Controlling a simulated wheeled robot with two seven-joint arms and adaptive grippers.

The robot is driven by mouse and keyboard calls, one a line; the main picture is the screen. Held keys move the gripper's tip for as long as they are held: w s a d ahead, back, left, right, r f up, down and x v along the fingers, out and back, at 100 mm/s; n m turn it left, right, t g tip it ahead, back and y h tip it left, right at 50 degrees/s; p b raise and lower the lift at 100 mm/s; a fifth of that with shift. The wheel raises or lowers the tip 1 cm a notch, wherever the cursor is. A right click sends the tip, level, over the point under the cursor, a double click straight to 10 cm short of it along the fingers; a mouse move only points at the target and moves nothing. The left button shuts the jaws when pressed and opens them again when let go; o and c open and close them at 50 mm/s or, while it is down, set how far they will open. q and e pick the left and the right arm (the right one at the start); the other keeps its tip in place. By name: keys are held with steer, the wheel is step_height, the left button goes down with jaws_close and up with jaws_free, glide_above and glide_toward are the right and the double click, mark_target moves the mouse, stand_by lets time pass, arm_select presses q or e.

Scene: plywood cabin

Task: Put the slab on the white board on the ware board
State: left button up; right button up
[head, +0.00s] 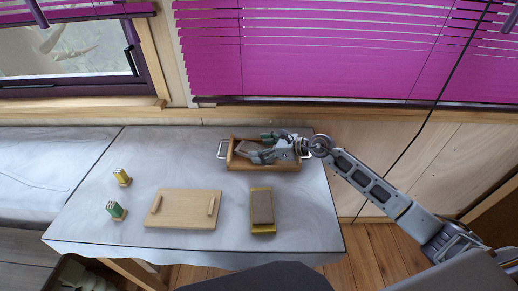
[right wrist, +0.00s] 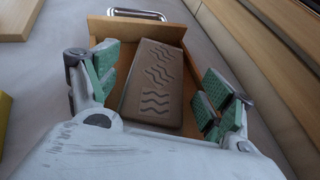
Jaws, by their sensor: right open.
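A brown slab (right wrist: 153,82) with wavy grooves lies inside a wooden tray (right wrist: 190,22) with metal handles. In the head view the tray (head: 283,167) is at the back right of the table, and my gripper partly covers the slab. My right gripper (right wrist: 158,88) is open, its green-padded fingers on either side of the slab with gaps visible; it also shows over the tray in the head view (head: 262,148). A second brown slab (head: 261,206) lies on a yellow board (head: 262,233) at the front right. A bare wooden board with two battens (head: 183,208), seemingly the ware board, lies front centre. I see no white board.
Two small upright items, one yellow (head: 121,176) and one green (head: 115,209), stand on the table (head: 90,225) at the left. The wall and magenta blinds (head: 320,50) are close behind the tray. Clear table lies between the tray and the boards.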

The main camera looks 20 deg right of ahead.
steer(key=shift+v, duration=1.15)
steer(key=shift+b+v, duration=0.3)
steer(key=shift+v, duration=2)
steer(key=shift+b+v, duration=0.35)
steer(key=shift+v, duration=0.65)
steer(key=shift+s+d+r, duration=0.3)
steer(key=shift+s+d, duration=0.1)
steer(key=shift+d, duration=0.15)
arm_select(q)
steer(key=shift+w+a+f, duration=0.1)
steer(key=shift+a+f, duration=0.55)
steer(key=shift+f, duration=0.15)
arm_select(e)
steer(key=shift+s+d+r, duration=0.2)
steer(key=shift+s+d, duration=0.05)
arm_select(q)
steer(key=shift+w, duration=0.1)
